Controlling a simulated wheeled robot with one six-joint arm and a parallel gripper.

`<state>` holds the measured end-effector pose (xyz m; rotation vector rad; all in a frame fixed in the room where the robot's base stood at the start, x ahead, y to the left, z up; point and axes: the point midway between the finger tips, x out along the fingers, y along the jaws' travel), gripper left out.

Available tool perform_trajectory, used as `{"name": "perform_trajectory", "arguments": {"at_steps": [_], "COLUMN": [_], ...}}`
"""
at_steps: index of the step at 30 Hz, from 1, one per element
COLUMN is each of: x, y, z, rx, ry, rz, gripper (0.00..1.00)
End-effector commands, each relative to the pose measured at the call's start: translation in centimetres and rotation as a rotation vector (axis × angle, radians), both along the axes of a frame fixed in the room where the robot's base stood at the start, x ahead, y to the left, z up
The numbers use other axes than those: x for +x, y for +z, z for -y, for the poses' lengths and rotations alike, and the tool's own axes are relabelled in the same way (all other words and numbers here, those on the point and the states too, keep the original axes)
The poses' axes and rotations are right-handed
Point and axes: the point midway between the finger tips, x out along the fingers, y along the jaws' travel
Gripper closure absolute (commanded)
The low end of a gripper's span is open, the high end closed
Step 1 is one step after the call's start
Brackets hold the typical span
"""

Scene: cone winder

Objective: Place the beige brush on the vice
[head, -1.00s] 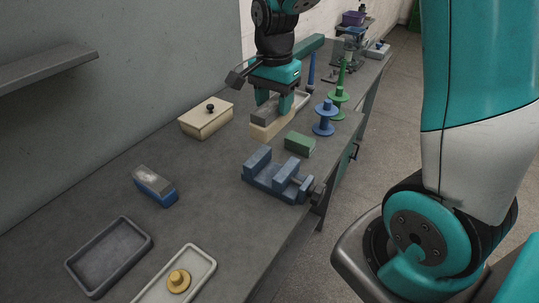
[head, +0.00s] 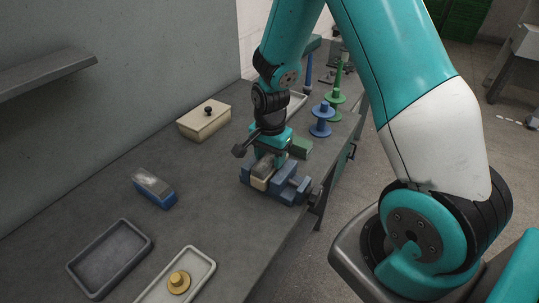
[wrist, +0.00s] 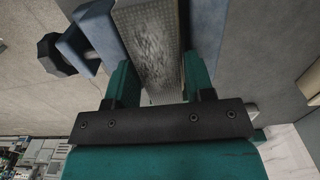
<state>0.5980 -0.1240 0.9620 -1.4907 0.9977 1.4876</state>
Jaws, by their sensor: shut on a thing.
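My gripper (head: 268,163) is shut on the beige brush (head: 261,180), which has a grey, worn top. The wrist view shows the brush (wrist: 150,40) between the two fingers (wrist: 158,82). The blue-grey vice (head: 291,191) stands near the front edge of the bench, its screw end to the right. The brush is at the vice's left part, overlapping its jaws in the head view. I cannot tell whether it touches the vice or hangs just above it. Part of the vice (wrist: 92,38) also shows beside the brush in the wrist view.
A green block (head: 300,147) lies just behind the vice, with blue (head: 321,122) and green (head: 335,98) spools beyond. A beige lidded box (head: 204,122), a blue brush (head: 154,188), a dark tray (head: 145,244) and a light tray (head: 208,267) stand to the left.

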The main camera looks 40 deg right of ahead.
Motion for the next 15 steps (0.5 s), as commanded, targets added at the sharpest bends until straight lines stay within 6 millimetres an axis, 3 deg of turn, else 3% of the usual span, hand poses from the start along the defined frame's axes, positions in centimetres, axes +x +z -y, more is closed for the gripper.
{"name": "perform_trajectory", "arguments": {"at_steps": [6,7,9,10,15], "x": [0.01,0.02,0.01,0.01,0.01], "y": [-0.38,-0.31,-0.25,-0.25,-0.24], "z": [0.01,-0.01,0.0,0.0,0.0], "rx": [0.0,0.0,0.0,0.0,0.0], "ry": [0.0,0.0,0.0,0.0,0.0], "rz": [0.0,0.0,0.0,0.0,0.0], "gripper": [0.82,0.47,0.31,0.26,0.26]}}
